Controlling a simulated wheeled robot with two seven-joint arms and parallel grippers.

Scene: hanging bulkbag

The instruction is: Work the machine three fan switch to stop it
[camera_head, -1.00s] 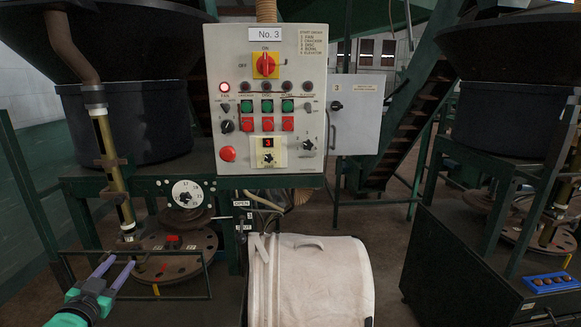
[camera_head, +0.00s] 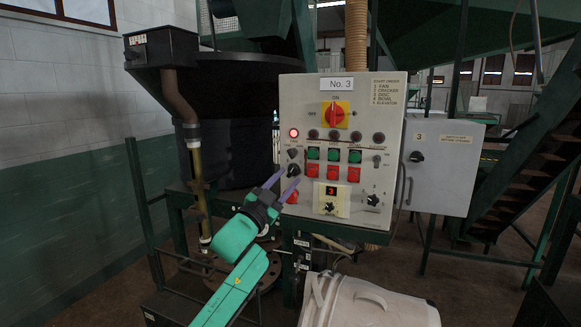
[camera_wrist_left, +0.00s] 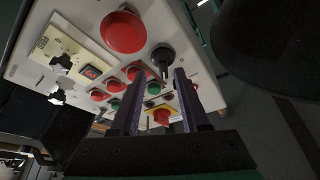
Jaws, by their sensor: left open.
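The control panel (camera_head: 370,90) marked No. 3 stands upright at the middle right. Its red fan lamp (camera_head: 293,132) glows at the panel's left, with the small fan switch (camera_head: 292,153) below it.
A red main switch (camera_head: 334,114) on a yellow plate, several green and red buttons (camera_head: 333,163) and a digit display (camera_head: 331,190) share the panel. A brass pipe (camera_head: 197,190) stands left.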

